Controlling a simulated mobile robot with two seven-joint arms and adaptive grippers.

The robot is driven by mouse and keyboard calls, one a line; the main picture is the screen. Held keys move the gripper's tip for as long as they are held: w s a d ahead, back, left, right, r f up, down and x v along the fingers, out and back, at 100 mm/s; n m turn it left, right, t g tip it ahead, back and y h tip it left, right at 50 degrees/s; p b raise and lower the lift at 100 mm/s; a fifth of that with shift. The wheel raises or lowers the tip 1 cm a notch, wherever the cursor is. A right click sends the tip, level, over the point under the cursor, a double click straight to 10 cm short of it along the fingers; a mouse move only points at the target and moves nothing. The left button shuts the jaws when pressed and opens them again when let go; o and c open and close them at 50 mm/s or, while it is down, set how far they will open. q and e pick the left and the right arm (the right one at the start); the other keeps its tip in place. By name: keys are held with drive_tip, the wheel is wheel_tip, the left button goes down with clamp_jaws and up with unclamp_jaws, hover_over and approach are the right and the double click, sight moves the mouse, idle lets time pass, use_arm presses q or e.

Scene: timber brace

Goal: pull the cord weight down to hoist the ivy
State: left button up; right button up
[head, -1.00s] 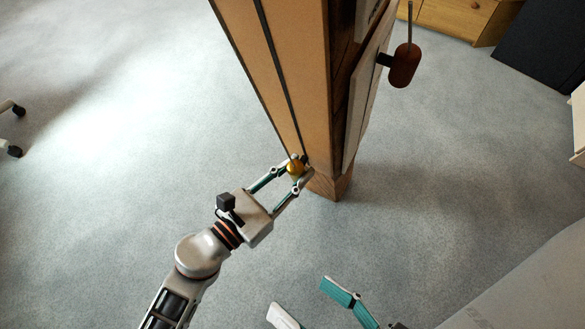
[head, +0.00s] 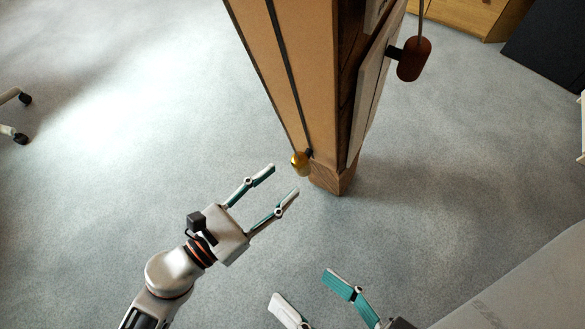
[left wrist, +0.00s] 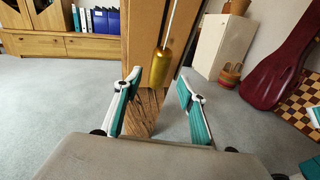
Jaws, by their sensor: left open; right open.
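My right gripper (head: 305,285) is open and empty at the bottom of the head view. The ivy is not visible in these frames.
A wooden cabinet (head: 470,14) stands at the back; a wheeled chair base (head: 14,115) is at the left edge. The grey carpet (head: 150,90) around the post is mostly clear.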

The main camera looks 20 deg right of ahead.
use_arm(q)
drive_tip(key=v, duration=0.5)
idle(0.5)
